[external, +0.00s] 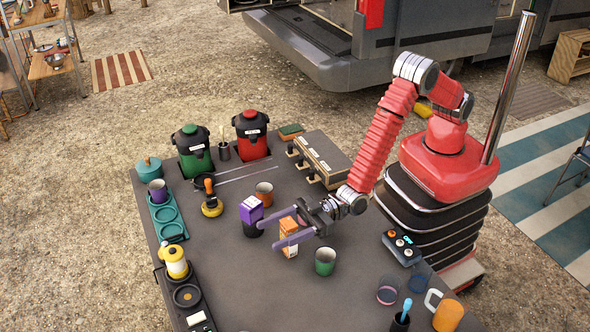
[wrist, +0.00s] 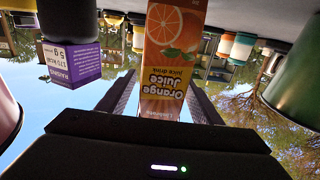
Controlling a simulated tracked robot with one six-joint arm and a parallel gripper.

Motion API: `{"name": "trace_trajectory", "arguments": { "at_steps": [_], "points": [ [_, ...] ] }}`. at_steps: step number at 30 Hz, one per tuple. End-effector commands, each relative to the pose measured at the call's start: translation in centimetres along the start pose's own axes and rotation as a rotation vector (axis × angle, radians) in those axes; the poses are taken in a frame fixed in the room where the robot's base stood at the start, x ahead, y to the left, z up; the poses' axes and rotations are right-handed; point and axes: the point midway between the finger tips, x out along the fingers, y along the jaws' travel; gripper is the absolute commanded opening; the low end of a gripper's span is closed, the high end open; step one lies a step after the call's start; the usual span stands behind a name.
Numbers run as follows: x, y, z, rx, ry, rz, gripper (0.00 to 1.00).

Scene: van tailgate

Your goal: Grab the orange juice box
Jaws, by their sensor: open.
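The orange juice box (external: 288,236), an orange and white carton, stands on the dark table. In the wrist view, which is upside down, the carton (wrist: 172,50) shows its orange picture and label between my two fingers. My gripper (external: 270,235) is open, with one finger on each side of the box. I cannot tell whether either finger touches it. The box's lower part is partly hidden by the nearer finger in the external view.
A purple raisin box (external: 251,211) stands close to the left of my fingers, also seen in the wrist view (wrist: 72,62). A green cup (external: 325,262) is close on the right. The table's front middle is clear.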

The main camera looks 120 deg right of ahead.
Motion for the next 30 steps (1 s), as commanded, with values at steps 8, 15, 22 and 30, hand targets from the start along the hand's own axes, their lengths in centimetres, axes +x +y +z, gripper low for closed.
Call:
{"name": "trace_trajectory", "arguments": {
  "at_steps": [8, 15, 22, 30],
  "points": [
    [-0.01, 0.0, -0.01, 0.0, 0.0, 0.0, 0.45],
    [-0.01, 0.0, -0.01, 0.0, 0.0, 0.0, 0.28],
    [-0.01, 0.0, -0.01, 0.0, 0.0, 0.0, 0.12],
    [0.01, 0.0, -0.15, 0.0, 0.002, 0.0, 0.1]
  ]
}}
